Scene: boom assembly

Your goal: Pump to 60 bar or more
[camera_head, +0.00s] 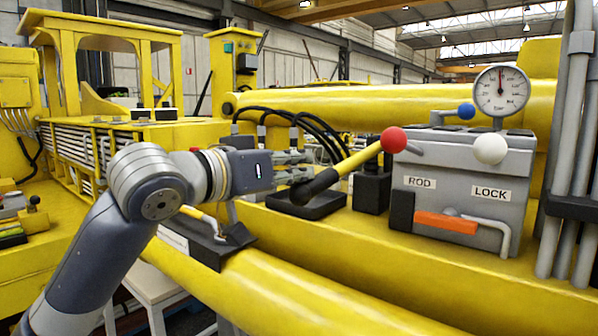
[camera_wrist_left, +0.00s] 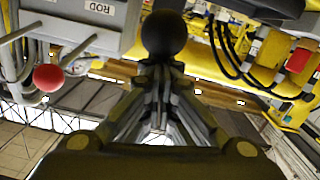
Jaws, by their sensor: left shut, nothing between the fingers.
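The grey valve block (camera_head: 462,172), labelled ROD and LOCK, carries a round pressure gauge (camera_head: 502,91). Its needle points nearly straight up; the figures are too small to read. A yellow pump lever (camera_head: 360,157) with a black grip (camera_head: 315,187) slants down to the left beside the block. My left gripper (camera_head: 306,172) is shut and empty, its fingertips close to the grip. In the left wrist view the black rounded grip end (camera_wrist_left: 165,35) lies just beyond my fingertips (camera_wrist_left: 160,70); I cannot tell whether they touch. My right gripper is out of view.
A red knob (camera_head: 394,140), a white knob (camera_head: 490,149) and a blue knob (camera_head: 466,111) sit on the block. An orange bar (camera_head: 446,222) crosses its lower front. Black hoses (camera_head: 300,122) run behind my gripper. Yellow beams (camera_head: 300,290) lie below.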

